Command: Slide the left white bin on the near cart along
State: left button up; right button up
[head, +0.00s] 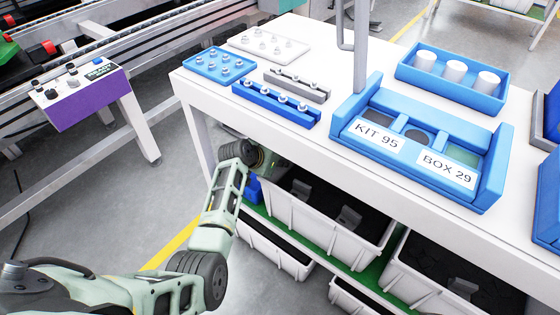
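The left white bin (318,232) sits on the upper green shelf under the white table, with dark contents and a grey piece inside. My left arm comes in from the left, and my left gripper (271,167) is at the table's front edge, by the back left end of this bin. Its fingers are small and partly hidden, so I cannot tell whether they are open or touch the bin. A second white bin (425,295) stands to the right on the same shelf. My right gripper is not in view.
Lower white bins (272,252) stand beneath. The white table (300,150) overhangs the bins and carries blue trays (218,67), a blue holder labelled KIT 95 and BOX 29 (345,145), and a grey post. A purple control box (85,105) stands left. The floor between is clear.

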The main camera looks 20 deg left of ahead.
pick_arm(q)
grip_shut()
dwell(0.4)
jog(key=shift+s, duration=0.1)
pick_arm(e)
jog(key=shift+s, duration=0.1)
